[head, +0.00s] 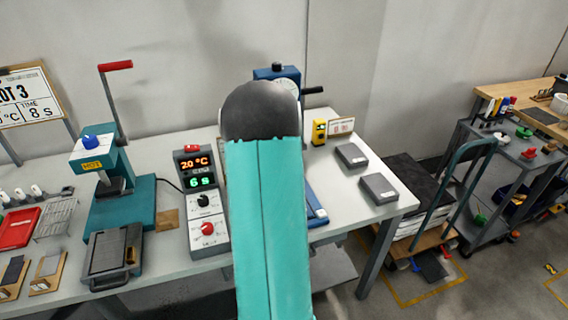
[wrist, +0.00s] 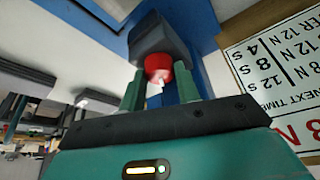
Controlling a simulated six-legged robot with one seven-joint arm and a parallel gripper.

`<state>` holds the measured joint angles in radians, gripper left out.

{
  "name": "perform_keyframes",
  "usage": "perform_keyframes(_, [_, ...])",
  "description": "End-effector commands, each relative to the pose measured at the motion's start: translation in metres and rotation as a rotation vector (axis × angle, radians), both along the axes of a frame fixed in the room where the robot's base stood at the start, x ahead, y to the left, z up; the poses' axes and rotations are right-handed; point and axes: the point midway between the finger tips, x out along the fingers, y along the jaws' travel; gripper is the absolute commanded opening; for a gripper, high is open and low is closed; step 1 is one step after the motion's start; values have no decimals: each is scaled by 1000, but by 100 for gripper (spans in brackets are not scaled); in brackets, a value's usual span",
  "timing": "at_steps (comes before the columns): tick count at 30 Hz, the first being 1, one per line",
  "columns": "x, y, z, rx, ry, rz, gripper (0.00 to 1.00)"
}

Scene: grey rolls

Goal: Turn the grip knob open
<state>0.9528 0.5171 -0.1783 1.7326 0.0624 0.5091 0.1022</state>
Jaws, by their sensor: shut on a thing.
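A red knob (wrist: 158,65) with a pale mark shows in the wrist view, against a dark grey block (wrist: 158,36) on a blue frame (wrist: 198,60). I take it to be the grip knob. My gripper (wrist: 161,82) has its two green fingers on either side of the knob and is shut on it. The fingertip contact is partly hidden. In the head view, my teal arm covers the gripper and the knob. A blue stand with a round dial (head: 288,73) shows behind the arm.
A control box (head: 203,213) with lit digits stands left of my arm, and a teal press (head: 121,205) further left. Two grey blocks (head: 379,189) and a yellow device (head: 319,132) lie to the right. A printed card (wrist: 280,75) is close beside the gripper.

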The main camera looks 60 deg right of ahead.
Motion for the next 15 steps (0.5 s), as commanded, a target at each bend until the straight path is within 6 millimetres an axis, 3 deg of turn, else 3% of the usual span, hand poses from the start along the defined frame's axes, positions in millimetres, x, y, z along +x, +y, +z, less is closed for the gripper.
perform_keyframes(15, [-4,-2,-1,5,-3,486,9])
